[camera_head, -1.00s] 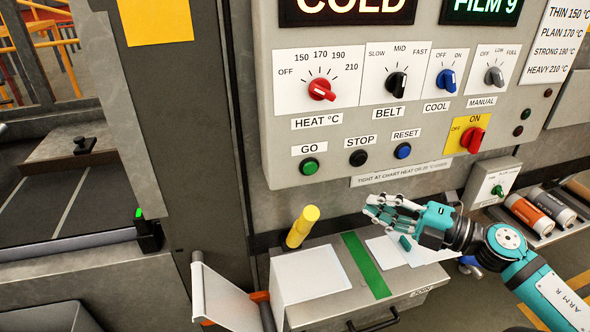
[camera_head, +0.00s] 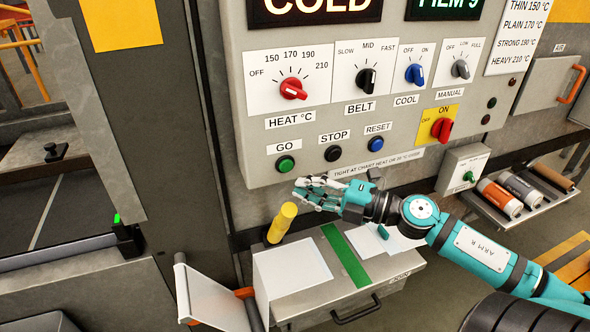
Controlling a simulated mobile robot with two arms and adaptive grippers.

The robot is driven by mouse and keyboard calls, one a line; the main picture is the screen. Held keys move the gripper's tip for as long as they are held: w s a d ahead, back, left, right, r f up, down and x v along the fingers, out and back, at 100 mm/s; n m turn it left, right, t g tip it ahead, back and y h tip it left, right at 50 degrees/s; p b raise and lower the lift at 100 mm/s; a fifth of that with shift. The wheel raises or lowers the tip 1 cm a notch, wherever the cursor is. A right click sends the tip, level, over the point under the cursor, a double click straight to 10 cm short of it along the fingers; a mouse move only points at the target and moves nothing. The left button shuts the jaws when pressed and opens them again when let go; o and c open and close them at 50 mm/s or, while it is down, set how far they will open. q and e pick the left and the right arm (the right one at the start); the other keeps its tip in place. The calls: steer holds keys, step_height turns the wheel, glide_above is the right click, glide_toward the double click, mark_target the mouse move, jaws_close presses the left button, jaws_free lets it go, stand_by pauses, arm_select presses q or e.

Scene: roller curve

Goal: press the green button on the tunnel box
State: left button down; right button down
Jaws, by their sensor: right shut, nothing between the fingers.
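The green button (camera_head: 285,164) sits under the GO label at the lower left of the grey control panel (camera_head: 262,135). It is in full view and nothing covers it. My right gripper (camera_head: 302,194) comes in from the right, with its fingers pointing left. In the picture its fingertips show just below and slightly right of the green button, apart from it. The gripper is shut and empty. How far it is from the panel face is hard to tell. My left gripper is not in view.
Black STOP (camera_head: 333,153) and blue RESET (camera_head: 376,144) buttons are right of the green one. A red ON switch (camera_head: 442,130) is farther right. A yellow-topped post (camera_head: 282,222) stands close below the fingertips. A metal box (camera_head: 408,262) with papers lies under my arm.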

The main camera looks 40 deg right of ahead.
mark_target(286, 165)
steer(key=shift+w+d+p, duration=0.2)
steer(key=shift+w+p, duration=0.2)
steer(key=shift+w, duration=2.05)
